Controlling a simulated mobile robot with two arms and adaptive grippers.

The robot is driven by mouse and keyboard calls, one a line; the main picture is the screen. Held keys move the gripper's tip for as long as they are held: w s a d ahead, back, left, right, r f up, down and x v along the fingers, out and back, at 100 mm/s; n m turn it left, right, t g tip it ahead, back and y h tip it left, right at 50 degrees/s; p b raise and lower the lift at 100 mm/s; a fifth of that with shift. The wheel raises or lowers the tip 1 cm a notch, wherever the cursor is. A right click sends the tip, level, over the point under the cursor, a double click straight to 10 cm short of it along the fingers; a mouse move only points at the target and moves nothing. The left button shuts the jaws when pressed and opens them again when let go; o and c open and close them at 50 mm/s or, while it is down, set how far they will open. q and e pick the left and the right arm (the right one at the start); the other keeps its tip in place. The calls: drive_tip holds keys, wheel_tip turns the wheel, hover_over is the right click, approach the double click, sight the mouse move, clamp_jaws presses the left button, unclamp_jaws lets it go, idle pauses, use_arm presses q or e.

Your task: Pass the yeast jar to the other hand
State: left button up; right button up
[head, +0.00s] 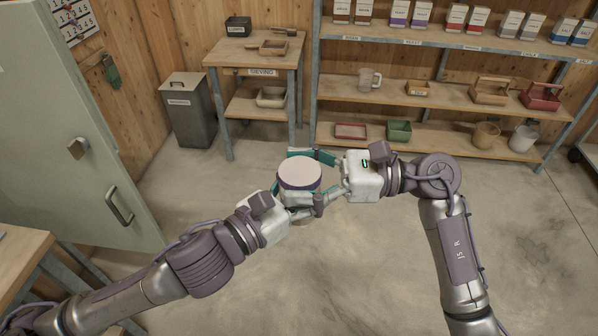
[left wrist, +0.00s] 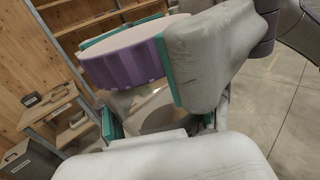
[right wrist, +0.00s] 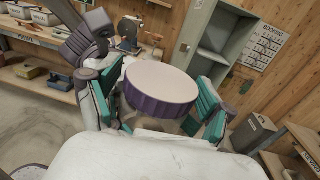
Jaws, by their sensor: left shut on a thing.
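The yeast jar has a wide pale top and a purple ribbed lid (head: 300,173). It is held upright between my two grippers in the head view. My left gripper (head: 296,207) is shut on the jar's lower part, below the lid; its pads show under the lid in the left wrist view. My right gripper (head: 318,175) has its teal-padded fingers on either side of the lid. In the right wrist view the lid (right wrist: 160,92) sits between these pads (right wrist: 205,108), very near both. Whether they press on it cannot be told. The jar's body is mostly hidden.
A shelf unit (head: 440,95) with tins, boxes and mugs stands at the back right. A small table (head: 255,50) and a dark bin (head: 187,105) stand at the back. A grey-green cabinet (head: 70,120) is at left. The floor around the jar is clear.

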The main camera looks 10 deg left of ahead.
drive_tip(key=c, duration=0.5)
use_arm(q)
drive_tip(key=o, duration=0.7)
use_arm(e)
drive_tip(key=shift+c, duration=1.2)
use_arm(q)
drive_tip(key=o, duration=0.6)
drive_tip(key=shift+c, duration=0.2)
drive_tip(key=shift+f, duration=0.1)
